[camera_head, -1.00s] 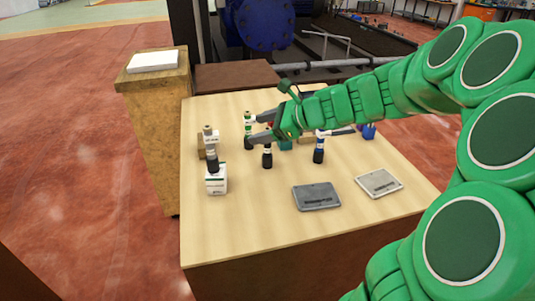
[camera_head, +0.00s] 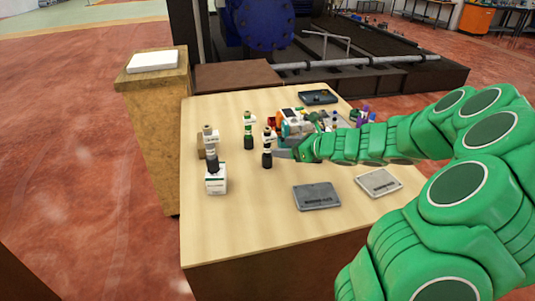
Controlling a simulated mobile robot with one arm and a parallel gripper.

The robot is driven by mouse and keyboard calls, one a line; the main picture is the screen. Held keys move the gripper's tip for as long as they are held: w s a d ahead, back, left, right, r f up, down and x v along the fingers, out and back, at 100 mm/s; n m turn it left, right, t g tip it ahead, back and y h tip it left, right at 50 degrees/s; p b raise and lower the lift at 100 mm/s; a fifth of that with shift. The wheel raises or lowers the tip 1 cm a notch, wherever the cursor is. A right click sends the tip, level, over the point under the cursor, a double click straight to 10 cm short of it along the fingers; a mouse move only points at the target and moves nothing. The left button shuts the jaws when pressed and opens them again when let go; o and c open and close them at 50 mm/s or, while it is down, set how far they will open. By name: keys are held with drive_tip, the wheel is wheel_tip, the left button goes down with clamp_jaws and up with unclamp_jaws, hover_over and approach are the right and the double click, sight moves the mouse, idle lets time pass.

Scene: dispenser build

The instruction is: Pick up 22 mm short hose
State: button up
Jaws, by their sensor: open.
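Labels are too small to read, so I cannot tell which item is the 22 mm short hose. In the head view, a short dark upright piece with a white band (camera_head: 267,149) stands on the table. A similar piece with a green band (camera_head: 248,130) stands behind it to the left. A third dark piece with a pale top (camera_head: 211,150) stands on a white box (camera_head: 216,180) at the left. My gripper (camera_head: 281,153) is open, low over the table, pointing left at the white-banded piece. Its fingertips are close beside it; contact is unclear.
Grey plates (camera_head: 316,196) and (camera_head: 379,183) lie at the front of the wooden table (camera_head: 240,230). Several small coloured parts crowd behind my arm, with a dark tray (camera_head: 318,97) at the back. The table's front left is clear.

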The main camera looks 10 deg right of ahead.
sight(271, 159)
wheel_tip(271, 159, down, 4)
drive_tip(key=shift+a+f, duration=0.1)
drive_tip(key=shift+x, duration=1.25)
drive_tip(key=shift+s+f+x, duration=0.1)
drive_tip(key=shift+x, duration=0.65)
drive_tip(key=shift+s+f+x, duration=0.1)
drive_tip(key=shift+f+x, duration=0.05)
drive_tip(key=shift+x, duration=1.75)
drive_tip(key=shift+r, duration=0.1)
clamp_jaws()
